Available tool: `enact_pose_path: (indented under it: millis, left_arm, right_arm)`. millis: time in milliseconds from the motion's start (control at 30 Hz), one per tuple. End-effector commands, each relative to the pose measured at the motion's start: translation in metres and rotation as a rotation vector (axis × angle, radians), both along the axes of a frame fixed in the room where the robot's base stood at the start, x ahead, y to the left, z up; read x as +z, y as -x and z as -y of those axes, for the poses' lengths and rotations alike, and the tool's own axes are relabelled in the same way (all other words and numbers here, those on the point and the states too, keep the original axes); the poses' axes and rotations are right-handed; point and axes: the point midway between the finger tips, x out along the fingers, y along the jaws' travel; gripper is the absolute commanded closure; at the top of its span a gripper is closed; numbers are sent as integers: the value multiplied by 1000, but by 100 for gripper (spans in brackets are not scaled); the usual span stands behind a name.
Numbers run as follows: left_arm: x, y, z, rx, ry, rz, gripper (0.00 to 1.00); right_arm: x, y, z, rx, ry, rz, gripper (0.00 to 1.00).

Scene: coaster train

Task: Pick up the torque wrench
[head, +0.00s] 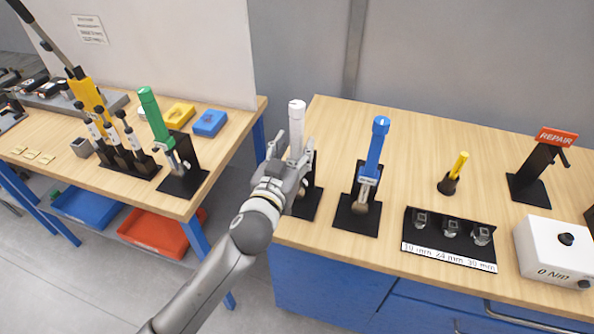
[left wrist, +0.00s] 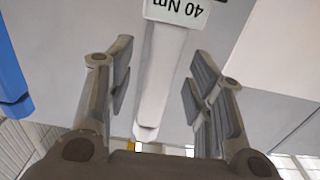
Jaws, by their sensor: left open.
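A white torque wrench (head: 297,118) stands upright in a black stand (head: 308,203) at the left end of the right workbench. My left gripper (head: 291,152) is open, with its fingers on either side of the white handle. In the left wrist view the white wrench (left wrist: 160,75), with a "40 Nm" label, lies between the open fingers (left wrist: 160,80), with visible gaps on both sides. A blue torque wrench (head: 375,148) stands in its own stand to the right, and a green one (head: 154,115) on the left bench. My right gripper is out of view.
The right workbench (head: 470,135) also holds a yellow-handled tool (head: 458,165), a labelled socket holder (head: 448,253), a white "0 Nm" box (head: 555,252) and a REPAIR stand (head: 537,170). A gap separates it from the left bench (head: 50,165). The blue wrench is close by.

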Motion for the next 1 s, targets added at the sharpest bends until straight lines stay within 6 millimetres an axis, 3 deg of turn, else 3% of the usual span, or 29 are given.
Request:
enact_pose_path:
  millis: [200,533,900,1000]
  left_arm:
    - [1,-20,7,0,0,0,52]
    - [-1,-24,8,0,0,0,52]
    - [-1,-23,8,0,0,-1,99]
    - [-1,-23,8,0,0,-1,100]
  right_arm:
    - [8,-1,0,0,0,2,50]
    - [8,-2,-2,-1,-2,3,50]
    - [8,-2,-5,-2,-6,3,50]
    - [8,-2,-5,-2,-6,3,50]
